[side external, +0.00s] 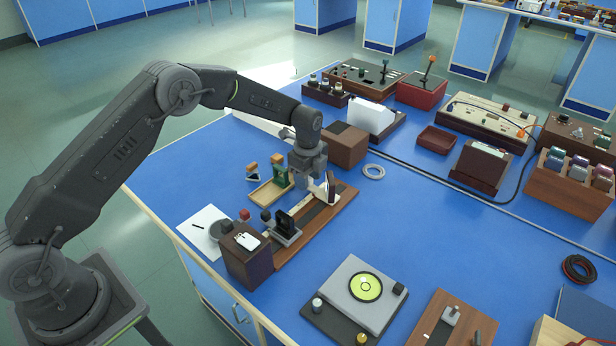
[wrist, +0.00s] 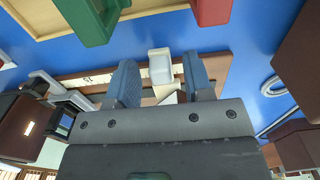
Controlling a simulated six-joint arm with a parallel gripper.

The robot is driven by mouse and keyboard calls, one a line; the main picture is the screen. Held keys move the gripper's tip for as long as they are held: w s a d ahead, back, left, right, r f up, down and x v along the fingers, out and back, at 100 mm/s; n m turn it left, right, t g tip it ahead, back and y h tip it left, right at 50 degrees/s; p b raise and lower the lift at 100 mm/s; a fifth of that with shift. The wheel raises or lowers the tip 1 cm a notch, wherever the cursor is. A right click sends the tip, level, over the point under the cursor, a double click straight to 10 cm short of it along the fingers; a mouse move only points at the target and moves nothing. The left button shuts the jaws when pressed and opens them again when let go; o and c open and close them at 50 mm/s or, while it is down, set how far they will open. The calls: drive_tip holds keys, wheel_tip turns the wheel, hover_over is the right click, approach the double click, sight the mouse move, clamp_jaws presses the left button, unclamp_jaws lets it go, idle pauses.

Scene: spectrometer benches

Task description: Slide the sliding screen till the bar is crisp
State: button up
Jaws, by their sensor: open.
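The sliding screen (side external: 333,191) is a pale upright plate near the far end of a wooden bench rail (side external: 318,224). My gripper (side external: 318,190) is low over that end, right at the screen and partly covering it. In the wrist view my gripper (wrist: 161,82) has two blue-grey fingers spread apart. A pale block (wrist: 160,66), seemingly part of the screen's slider, shows between them; I cannot tell whether either finger touches it. A black upright holder (side external: 285,223) stands nearer the brown box (side external: 247,256) at the rail's near end. The bar's image and its sharpness cannot be seen.
A brown block (side external: 346,145) stands just behind the rail's far end. A grey ring (side external: 373,171) lies to its right. A wooden tray (side external: 269,193) with a green piece is left of the rail. A grey device (side external: 362,290) stands front right; blue table between is clear.

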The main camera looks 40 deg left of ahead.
wheel_tip(320, 180, up, 14)
idle(0.5)
drive_tip(key=s+r+n+t, duration=0.3)
drive_tip(key=s+r+n, duration=0.6)
drive_tip(key=s+r, duration=0.75)
drive_tip(key=s+f+n+t, duration=0.2)
drive_tip(key=s+n, duration=0.7)
drive_tip(key=s, duration=1)
drive_tip(key=shift+s+f+t, duration=0.25)
drive_tip(key=shift+f+t, duration=0.05)
drive_tip(key=shift+f, duration=0.4)
